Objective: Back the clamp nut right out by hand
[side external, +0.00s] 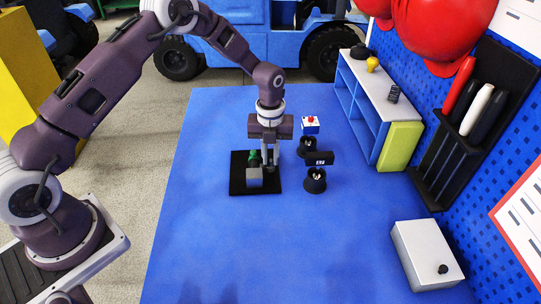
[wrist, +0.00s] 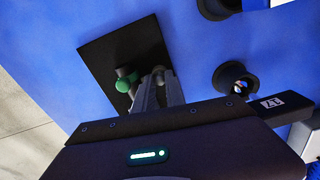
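The clamp fixture is a black square plate (side external: 237,183) on the blue table, with a grey block (side external: 254,178) on it. A green knob-like part, apparently the clamp nut (side external: 254,157), sits above the block. In the wrist view the green part (wrist: 126,80) lies just left of my fingers, over the black plate (wrist: 105,50). My gripper (side external: 269,165) points down over the plate's right side, beside the green part. It also shows in the wrist view (wrist: 157,76). The fingers look close together; whether they touch or grip anything is hidden.
A shelf (side external: 371,110) and a white box (side external: 425,255) stand farther right. The front of the table is clear.

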